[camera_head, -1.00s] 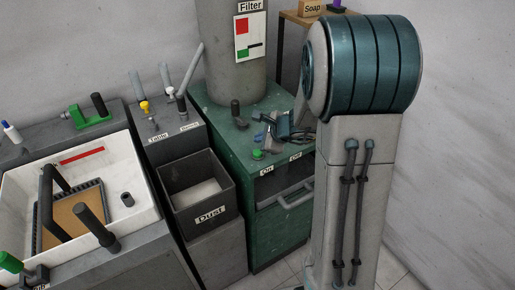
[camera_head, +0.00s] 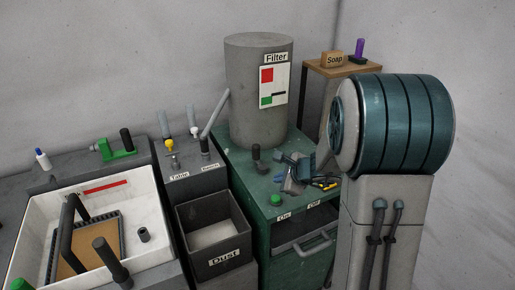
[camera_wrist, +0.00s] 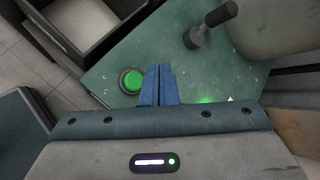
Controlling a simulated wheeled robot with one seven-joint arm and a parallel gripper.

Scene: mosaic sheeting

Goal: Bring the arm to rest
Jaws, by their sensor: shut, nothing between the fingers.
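My gripper (camera_wrist: 158,68) shows in the wrist view with its two blue fingers together and nothing between them. It is above the green cabinet top (camera_wrist: 115,65), with the green button (camera_wrist: 131,80) just left of the fingers. In the head view my gripper (camera_head: 279,179) appears small over the same green cabinet (camera_head: 236,163), behind the green button (camera_head: 275,200). The gap between fingertips and cabinet top is hard to judge.
A dark lever (camera_head: 256,158) and the grey Filter cylinder (camera_head: 250,95) stand on the cabinet. Left are the open Dust bin (camera_head: 212,250), the Table and Bench taps (camera_head: 172,160) and a white basin (camera_head: 150,215). A soap shelf (camera_head: 345,69) stands behind.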

